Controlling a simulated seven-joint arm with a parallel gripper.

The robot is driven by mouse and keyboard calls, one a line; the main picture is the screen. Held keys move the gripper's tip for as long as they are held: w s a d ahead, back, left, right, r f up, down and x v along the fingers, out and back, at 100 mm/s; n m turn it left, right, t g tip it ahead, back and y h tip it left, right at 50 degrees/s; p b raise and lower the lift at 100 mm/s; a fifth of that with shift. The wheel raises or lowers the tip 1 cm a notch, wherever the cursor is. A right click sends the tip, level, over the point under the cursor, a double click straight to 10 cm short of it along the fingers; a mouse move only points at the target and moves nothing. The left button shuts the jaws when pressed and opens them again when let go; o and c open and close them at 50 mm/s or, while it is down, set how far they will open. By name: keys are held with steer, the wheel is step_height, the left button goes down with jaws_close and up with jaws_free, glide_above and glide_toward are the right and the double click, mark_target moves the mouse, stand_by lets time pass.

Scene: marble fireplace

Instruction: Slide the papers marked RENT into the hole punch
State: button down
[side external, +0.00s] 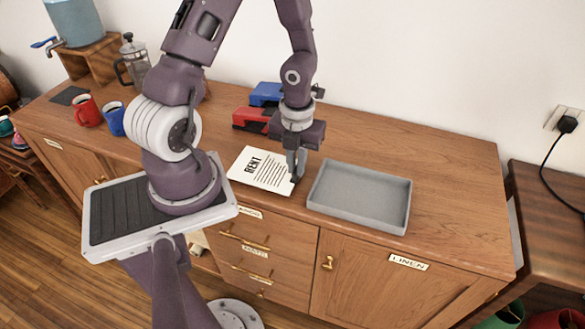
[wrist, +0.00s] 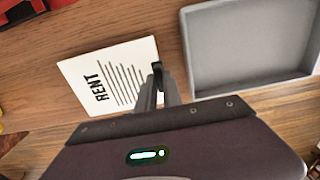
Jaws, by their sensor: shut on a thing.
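The white papers marked RENT (side external: 258,168) lie near the front edge of the wooden cabinet top, left of the grey tray. My gripper (side external: 296,178) is shut on their right edge. The wrist view also shows the papers (wrist: 112,75) with the gripper's fingers (wrist: 158,80) at that edge. Behind the papers stand a red device (side external: 250,119) and a blue device (side external: 266,94). Their shapes suggest desk punches or staplers, but I cannot tell which is the hole punch. My arm partly hides them. A red corner (wrist: 14,14) shows at the wrist view's top left.
An empty grey tray (side external: 360,222) sits right of my gripper. Red (side external: 87,111) and blue (side external: 113,118) mugs and a glass press (side external: 134,62) stand at the left. The cabinet top (side external: 440,160) is clear behind and right of the tray.

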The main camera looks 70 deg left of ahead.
steer(key=shift+f, duration=0.75)
steer(key=shift+f, duration=0.1)
steer(key=c, duration=1.5)
jaws_free()
steer(key=shift+f, duration=0.1)
step_height(320, 180, up, 7)
steer(key=shift+w+a+r, duration=0.1)
steer(key=shift+a, duration=0.05)
step_height(320, 180, up, 10)
steer(key=s+n+t+y, duration=0.1)
steer(key=s+n+y, duration=0.15)
steer(key=n, duration=0.75)
steer(key=s+d+r+n+t+h, duration=0.1)
steer(key=s+d+r+n+t, duration=0.1)
steer(key=d+r+n, duration=0.3)
steer(key=s+d+r+n+t+h, duration=0.1)
steer(key=s+d+r+n, duration=0.4)
steer(key=n, duration=0.6)
steer(key=shift+r+n+t, duration=0.3)
steer(key=shift+r+t, duration=0.5)
steer(key=shift+o, duration=0.5)
steer(key=shift+s+d+r+h, duration=0.1)
steer(key=shift+s+d+h, duration=0.05)
steer(key=shift+h, duration=0.1)
